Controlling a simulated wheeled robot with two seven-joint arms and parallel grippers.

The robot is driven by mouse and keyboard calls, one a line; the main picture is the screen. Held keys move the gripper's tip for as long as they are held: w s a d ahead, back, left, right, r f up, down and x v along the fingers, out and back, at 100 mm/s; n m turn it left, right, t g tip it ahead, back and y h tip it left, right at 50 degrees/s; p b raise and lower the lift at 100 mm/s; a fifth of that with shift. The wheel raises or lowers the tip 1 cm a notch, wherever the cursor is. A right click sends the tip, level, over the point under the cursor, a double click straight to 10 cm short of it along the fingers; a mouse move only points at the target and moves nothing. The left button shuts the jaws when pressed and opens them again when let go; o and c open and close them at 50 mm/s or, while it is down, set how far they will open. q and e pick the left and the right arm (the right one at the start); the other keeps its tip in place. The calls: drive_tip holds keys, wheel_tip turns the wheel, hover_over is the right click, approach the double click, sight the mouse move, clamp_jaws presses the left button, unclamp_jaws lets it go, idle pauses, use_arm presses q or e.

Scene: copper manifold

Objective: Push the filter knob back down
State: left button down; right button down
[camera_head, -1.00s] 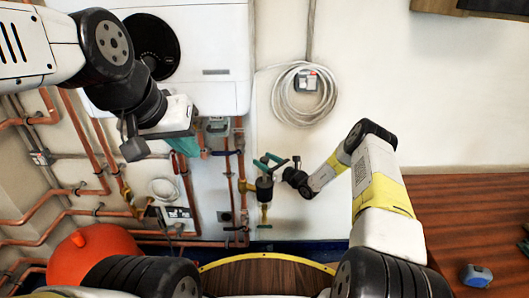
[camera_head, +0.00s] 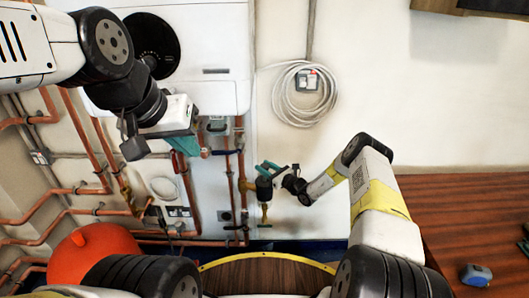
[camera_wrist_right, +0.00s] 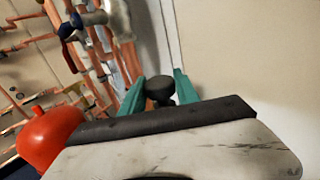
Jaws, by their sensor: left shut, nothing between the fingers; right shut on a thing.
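The filter (camera_head: 265,214) is a brass fitting on the pipework at the lower middle of the head view. Its dark body (camera_head: 264,189) is upright below my right gripper (camera_head: 269,167). In the right wrist view, a round black knob (camera_wrist_right: 160,88) sits between the two teal fingers of my right gripper (camera_wrist_right: 160,95). That gripper is shut on the knob; the contact points are partly hidden behind my dark gripper body. My left gripper (camera_head: 187,146) is shut and empty, in front of the pipes, left of and apart from the filter.
Copper pipes (camera_head: 188,190) run close left of the filter, beneath a white boiler (camera_head: 215,60). A coiled cable (camera_head: 300,95) hangs above right. An orange-red tank (camera_head: 90,255) stands lower left. The wall right of the filter is mostly bare. A wooden table (camera_head: 470,215) is at right.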

sight(265, 180)
wheel_tip(265, 180, down, 4)
drive_tip(key=shift+d+f, duration=0.1)
drive_tip(key=shift+f, duration=0.25)
drive_tip(key=c, duration=0.9)
unclamp_jaws()
drive_tip(key=v, duration=0.7)
drive_tip(key=shift+s+d, duration=0.25)
drive_tip(key=shift+s, duration=0.05)
